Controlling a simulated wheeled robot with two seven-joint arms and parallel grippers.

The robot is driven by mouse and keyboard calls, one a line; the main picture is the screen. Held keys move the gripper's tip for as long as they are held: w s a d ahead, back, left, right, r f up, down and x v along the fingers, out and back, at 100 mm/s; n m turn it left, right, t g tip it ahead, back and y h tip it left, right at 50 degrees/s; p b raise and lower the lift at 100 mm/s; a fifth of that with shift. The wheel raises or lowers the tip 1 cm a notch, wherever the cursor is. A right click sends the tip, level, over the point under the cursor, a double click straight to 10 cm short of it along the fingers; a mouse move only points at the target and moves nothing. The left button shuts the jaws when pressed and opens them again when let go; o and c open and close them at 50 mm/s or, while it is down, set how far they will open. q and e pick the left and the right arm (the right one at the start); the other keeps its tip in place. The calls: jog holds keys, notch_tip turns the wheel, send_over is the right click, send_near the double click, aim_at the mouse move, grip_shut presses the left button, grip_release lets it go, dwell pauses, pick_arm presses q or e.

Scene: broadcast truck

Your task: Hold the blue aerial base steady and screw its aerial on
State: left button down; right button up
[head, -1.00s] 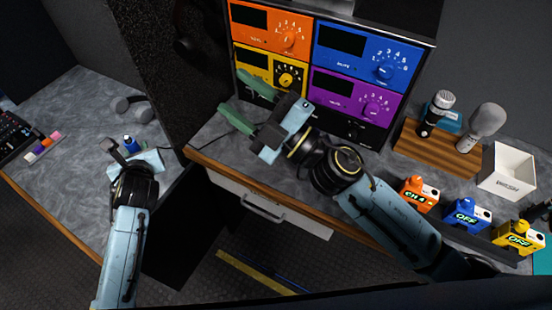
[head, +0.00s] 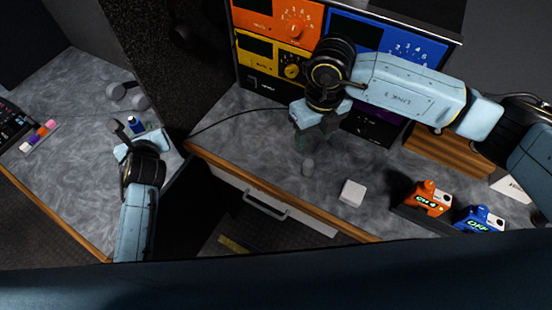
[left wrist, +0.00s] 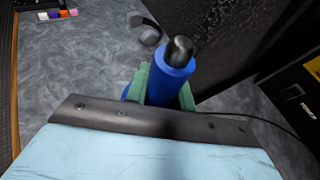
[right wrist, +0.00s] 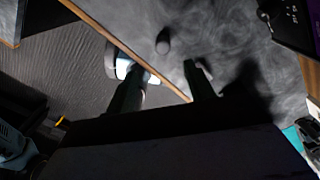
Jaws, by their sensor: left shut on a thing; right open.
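The blue aerial base (head: 137,126) is upright at the left desk; the left wrist view shows it as a blue cylinder (left wrist: 172,75) with a dark grey tip. My left gripper (head: 136,144) is shut around it, a green finger on each side (left wrist: 163,92). My right gripper (head: 314,137) is open and empty, pointing down over the middle counter. A small grey rounded piece (head: 308,167) is on the counter just in front of it, beyond its fingertips in the right wrist view (right wrist: 163,42). I cannot tell whether this piece is the aerial.
A pale block (head: 352,193) lies on the counter to the right. Orange (head: 427,199) and blue (head: 479,219) packs stand farther right. The coloured rack (head: 270,60) is behind my right arm. Headphones (head: 128,94) lie on the left desk. A dark gap separates desk and counter.

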jog(key=shift+d, duration=0.15)
pick_arm(q)
jog(key=shift+r, duration=0.1)
jog(key=shift+r+p, duration=0.4)
jog(key=shift+p, duration=0.05)
pick_arm(e)
send_over(310, 163)
jog(key=shift+w+f, duration=0.15)
jog(key=shift+f, duration=3.25)
pick_arm(q)
jog(key=shift+r+p, duration=0.45)
jog(key=shift+r, duration=0.05)
pick_arm(e)
jog(key=shift+f, duration=2.6)
